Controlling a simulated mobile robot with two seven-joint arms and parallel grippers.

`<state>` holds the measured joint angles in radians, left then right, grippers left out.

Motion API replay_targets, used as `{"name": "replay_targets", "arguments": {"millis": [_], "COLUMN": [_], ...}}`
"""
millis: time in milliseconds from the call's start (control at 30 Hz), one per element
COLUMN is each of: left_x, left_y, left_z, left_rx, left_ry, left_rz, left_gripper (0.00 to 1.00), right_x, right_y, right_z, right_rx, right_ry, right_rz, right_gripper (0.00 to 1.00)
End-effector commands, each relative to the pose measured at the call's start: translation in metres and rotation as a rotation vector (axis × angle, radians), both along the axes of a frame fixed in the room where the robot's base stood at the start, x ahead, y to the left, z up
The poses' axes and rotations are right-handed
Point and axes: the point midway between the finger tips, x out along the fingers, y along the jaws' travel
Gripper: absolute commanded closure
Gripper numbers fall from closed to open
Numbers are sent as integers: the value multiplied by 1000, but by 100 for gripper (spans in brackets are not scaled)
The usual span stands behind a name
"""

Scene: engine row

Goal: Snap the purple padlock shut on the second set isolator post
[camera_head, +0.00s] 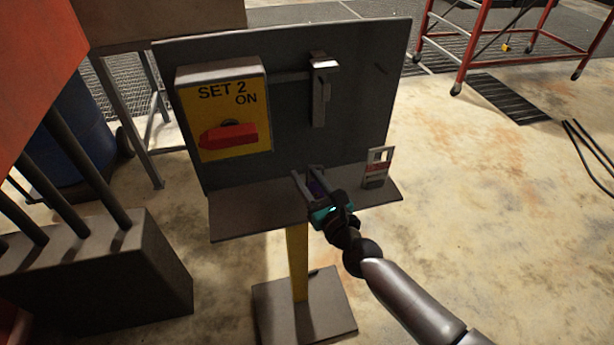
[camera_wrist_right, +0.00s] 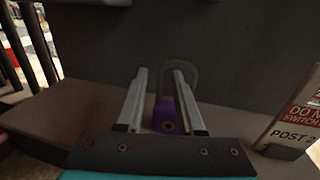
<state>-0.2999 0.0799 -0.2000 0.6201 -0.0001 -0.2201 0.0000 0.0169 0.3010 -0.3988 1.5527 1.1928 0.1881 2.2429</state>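The purple padlock (camera_wrist_right: 167,115) is between the two fingers of my right gripper (camera_wrist_right: 160,75) in the right wrist view. Its grey shackle rises behind it, toward the board. In the head view the padlock (camera_head: 317,187) is a small purple patch, mostly hidden by the right gripper (camera_head: 308,172), low over the shelf. The fingers look apart, with narrow gaps beside the padlock; contact with the shelf is unclear. The isolator post has a grey board (camera_head: 290,125) with a yellow SET 2 switch (camera_head: 220,88), a red handle (camera_head: 228,135) at ON, and a metal hasp (camera_head: 320,90). My left gripper is not in view.
A DO NOT SWITCH tag (camera_head: 377,167) marked POST 2 stands at the shelf's right end. The shelf (camera_head: 255,217) is bare on its left. A grey block with bars (camera_head: 110,270) stands at left, a red trolley (camera_head: 460,60) at back right. Floor right is open.

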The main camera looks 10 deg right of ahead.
Motion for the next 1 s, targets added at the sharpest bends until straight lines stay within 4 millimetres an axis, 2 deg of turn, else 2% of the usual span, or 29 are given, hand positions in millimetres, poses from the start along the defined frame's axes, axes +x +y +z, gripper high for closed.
{"name": "replay_targets", "arguments": {"millis": [200,267,567,1000], "left_x": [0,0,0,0], "left_y": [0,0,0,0], "left_z": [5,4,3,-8], "left_rx": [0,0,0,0], "left_ry": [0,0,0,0], "left_rz": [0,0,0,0], "left_gripper": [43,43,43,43], "right_x": [0,-6,-53,-126], "right_y": [-1,-2,-12,-29], "right_z": [2,0,4,3], "right_rx": [-1,0,1,-1], "right_ry": [1,2,2,2], "right_rz": [-1,0,1,2], "right_gripper": [63,63,63,63]}}
